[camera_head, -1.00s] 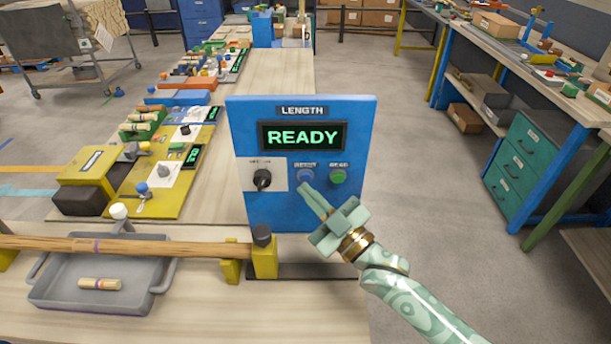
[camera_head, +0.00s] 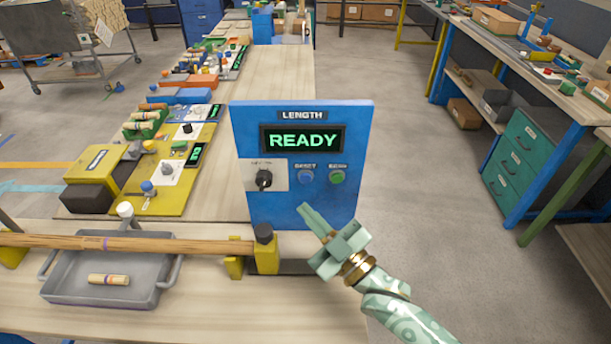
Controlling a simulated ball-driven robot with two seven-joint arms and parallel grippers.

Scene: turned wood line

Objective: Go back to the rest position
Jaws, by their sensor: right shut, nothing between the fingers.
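My right gripper (camera_head: 308,212) is pale green with a brass ring at the wrist. It is shut and empty, in front of the lower part of the blue LENGTH panel (camera_head: 240,200). Its fingertips are below the blue button (camera_head: 306,177) and the green button (camera_head: 336,177), and hide neither. The panel's display (camera_head: 302,139) reads READY in green. A black knob (camera_head: 264,179) sits on a pale plate at the panel's left. My left gripper is not in the picture.
A grey tray (camera_head: 60,287) holding a short wooden piece (camera_head: 109,280) stands at the lower left, under a long wooden rod (camera_head: 160,244). Yellow stations line the bench at left. A blue-legged bench with green drawers (camera_head: 516,165) stands at right, with open floor between.

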